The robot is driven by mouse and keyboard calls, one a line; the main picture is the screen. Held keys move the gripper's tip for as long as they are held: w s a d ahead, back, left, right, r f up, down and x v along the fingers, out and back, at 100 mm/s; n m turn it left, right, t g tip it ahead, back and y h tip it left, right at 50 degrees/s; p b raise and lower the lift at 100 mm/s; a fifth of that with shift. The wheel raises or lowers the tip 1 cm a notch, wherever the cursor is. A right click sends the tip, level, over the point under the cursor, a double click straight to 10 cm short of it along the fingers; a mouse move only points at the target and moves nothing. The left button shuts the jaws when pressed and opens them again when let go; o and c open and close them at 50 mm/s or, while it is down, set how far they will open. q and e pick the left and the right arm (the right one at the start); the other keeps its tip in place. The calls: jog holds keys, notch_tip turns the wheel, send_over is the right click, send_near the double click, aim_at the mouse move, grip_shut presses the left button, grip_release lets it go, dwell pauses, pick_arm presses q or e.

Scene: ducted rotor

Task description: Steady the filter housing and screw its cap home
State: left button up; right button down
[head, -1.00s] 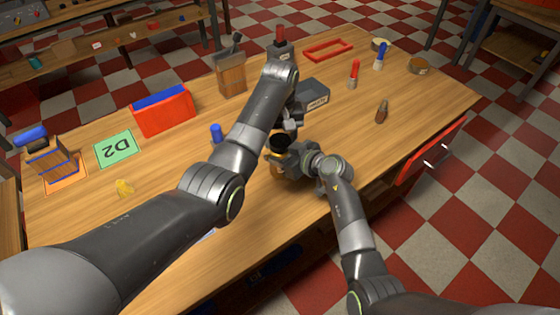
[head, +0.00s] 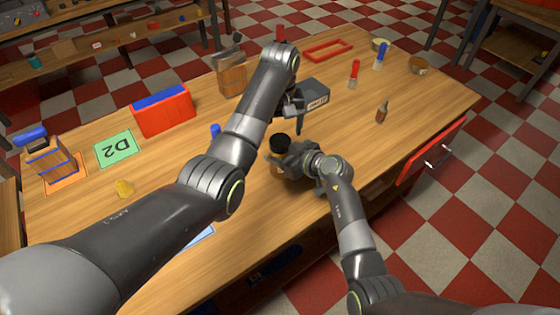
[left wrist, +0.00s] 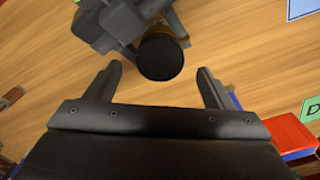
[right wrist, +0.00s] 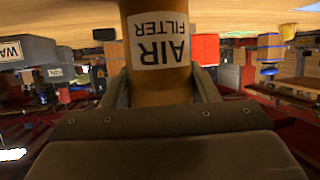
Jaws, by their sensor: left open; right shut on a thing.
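The filter housing is an amber cylinder with a white AIR FILTER label (right wrist: 160,45) in the right wrist view. My right gripper (right wrist: 160,85) is shut around it, and hides most of it in the head view. The black round cap (head: 280,141) sits on top of the housing; it also shows in the left wrist view (left wrist: 160,57). I cannot tell how tightly it is seated. My left gripper (head: 299,122) is open and empty, apart from the cap. In the left wrist view, the cap lies ahead of and between its fingers (left wrist: 160,78).
A grey box (head: 313,92) stands just behind the left gripper. A small brown bottle (head: 382,111) stands right. The table's front right is clear.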

aim_at(280, 140)
pick_arm(q)
jog(key=shift+r, duration=0.35)
jog(key=shift+c, duration=0.5)
jog(key=n, duration=0.2)
jog(key=r+n, duration=0.1)
jog(key=shift+r+n, duration=0.15)
jog(key=shift+n, duration=0.25)
notch_tip(280, 140, up, 2)
jog(key=n, duration=0.6)
jog(key=shift+r+n, duration=0.1)
jog(key=shift+n, duration=0.2)
jog(key=shift+f, duration=4.05)
